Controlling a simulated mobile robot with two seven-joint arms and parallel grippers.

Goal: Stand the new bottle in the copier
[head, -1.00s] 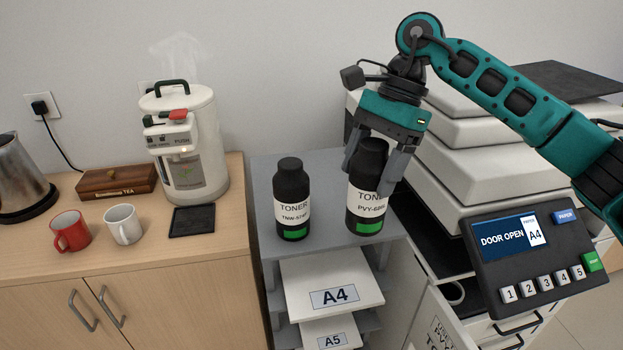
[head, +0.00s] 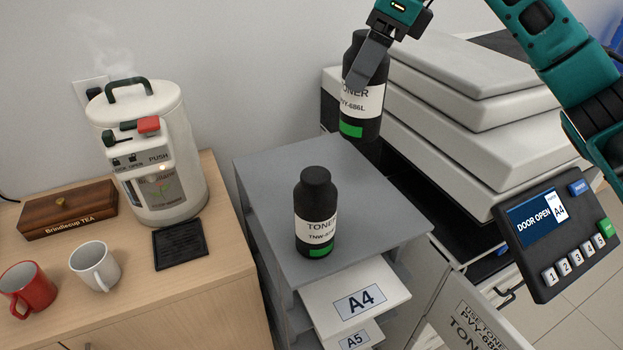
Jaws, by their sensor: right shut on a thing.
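My right gripper (head: 371,58) is shut on the black toner bottle labelled PVY-686L (head: 362,100), with a green band at its base. It holds the bottle upright above the back right of the grey shelf unit. Another toner bottle (head: 316,215), its label reading TNW and partly unreadable, stands on the shelf top. The copier (head: 470,125) is at the right; its panel (head: 545,225) reads DOOR OPEN and A4. Its open door (head: 468,318) at the bottom has a label beginning USE TONER PVY-686. The copier's inside is mostly hidden. My left gripper is not in view.
The grey shelf top (head: 270,165) is otherwise clear, with A4 paper (head: 350,285) and A5 paper below. On the wooden counter (head: 190,268) at left are a steaming water boiler (head: 150,150), a tea box (head: 68,208), a red mug (head: 28,290) and a white mug (head: 94,268).

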